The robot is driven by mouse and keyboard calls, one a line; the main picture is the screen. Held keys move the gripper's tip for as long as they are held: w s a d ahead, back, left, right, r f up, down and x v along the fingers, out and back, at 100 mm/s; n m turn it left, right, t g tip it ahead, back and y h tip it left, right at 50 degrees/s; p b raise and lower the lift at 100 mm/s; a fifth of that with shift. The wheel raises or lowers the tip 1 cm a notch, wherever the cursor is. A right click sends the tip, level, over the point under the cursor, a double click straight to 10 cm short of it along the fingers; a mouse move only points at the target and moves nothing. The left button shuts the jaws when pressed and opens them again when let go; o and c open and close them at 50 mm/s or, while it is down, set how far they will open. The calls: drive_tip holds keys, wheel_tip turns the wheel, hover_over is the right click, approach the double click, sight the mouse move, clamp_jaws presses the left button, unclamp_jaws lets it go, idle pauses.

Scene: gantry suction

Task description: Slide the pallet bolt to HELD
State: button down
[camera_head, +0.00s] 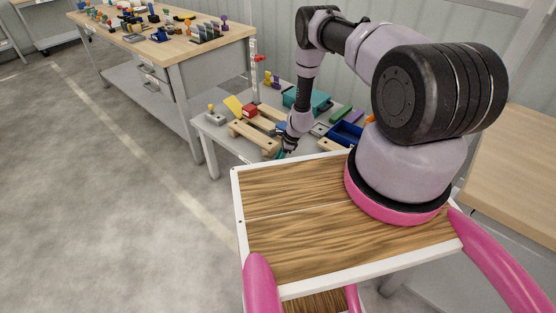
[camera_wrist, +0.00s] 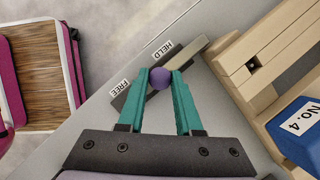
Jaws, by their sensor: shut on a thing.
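The pallet bolt shows in the wrist view as a purple round knob (camera_wrist: 160,78) on a dark grey slotted bar. One end of the bar has a label reading FREE (camera_wrist: 121,88) and the other a label reading HELD (camera_wrist: 161,51). My gripper (camera_wrist: 160,82) has its teal fingers shut on the knob. The knob sits between the two labels, and I cannot tell its exact place along the slot. In the head view my gripper (camera_head: 284,154) is at the front edge of the grey table, and the bolt is hidden there.
A wooden pallet (camera_wrist: 275,50) lies right of the bolt, with a blue block marked No. 4 (camera_wrist: 298,132) on it. The grey table (camera_head: 225,135) holds a yellow piece (camera_head: 233,104), a red block (camera_head: 250,110) and blue trays (camera_head: 346,133). A workbench (camera_head: 175,45) stands behind left.

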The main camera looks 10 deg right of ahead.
drive_tip(key=c, duration=0.6)
unclamp_jaws()
drive_tip(key=shift+w+a, duration=0.2)
drive_tip(key=shift+w, duration=0.05)
drive_tip(key=shift+d+r, duration=0.1)
drive_tip(key=v, duration=1)
drive_tip(key=shift+s+d+r, duration=0.15)
drive_tip(key=shift+r, duration=0.1)
